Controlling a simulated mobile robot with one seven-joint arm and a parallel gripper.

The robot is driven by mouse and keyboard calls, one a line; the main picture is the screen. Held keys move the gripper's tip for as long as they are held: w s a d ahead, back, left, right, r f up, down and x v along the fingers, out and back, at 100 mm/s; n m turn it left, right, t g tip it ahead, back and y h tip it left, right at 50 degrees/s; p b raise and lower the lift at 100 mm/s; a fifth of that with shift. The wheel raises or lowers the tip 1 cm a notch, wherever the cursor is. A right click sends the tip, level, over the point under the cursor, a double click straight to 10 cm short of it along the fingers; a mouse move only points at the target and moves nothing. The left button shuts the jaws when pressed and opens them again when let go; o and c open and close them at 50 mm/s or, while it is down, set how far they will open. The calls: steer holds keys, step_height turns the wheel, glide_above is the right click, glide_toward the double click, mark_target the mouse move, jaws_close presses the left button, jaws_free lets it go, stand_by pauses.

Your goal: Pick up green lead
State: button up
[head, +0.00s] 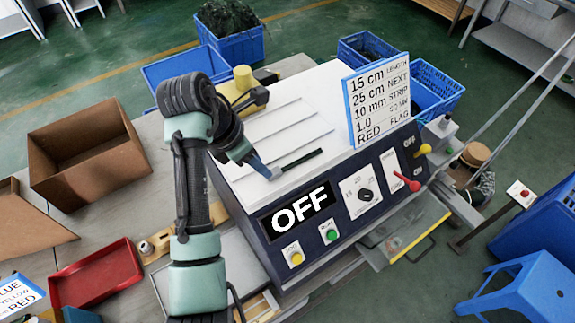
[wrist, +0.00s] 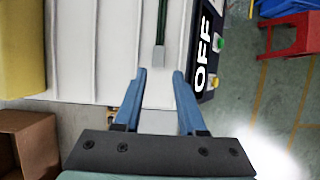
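The green lead (head: 302,159) is a thin dark green strip lying on the white ribbed top of the machine (head: 268,122), near the edge above its front panel. In the wrist view the lead (wrist: 162,22) runs down from the top edge, and its greyish lower end comes close to the gap between my fingertips. My gripper (head: 262,170) is at the left end of the lead, low over the machine top. In the wrist view my gripper (wrist: 159,74) has its two blue fingers spread apart with nothing held between them.
The dark front panel has an OFF display (head: 298,211), buttons and levers. A sign board (head: 377,100) stands on the right of the machine top. A yellow device (head: 243,90) sits at the back. A cardboard box (head: 88,160) and red tray (head: 97,276) lie left.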

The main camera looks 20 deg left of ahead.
mark_target(295, 163)
steer(key=p+x, duration=0.1)
steer(key=x, duration=0.4)
steer(key=shift+w+a+f+p, duration=0.1)
steer(key=shift+f+p, duration=0.05)
steer(key=shift+p, duration=0.25)
steer(key=shift+c, duration=0.2)
jaws_close()
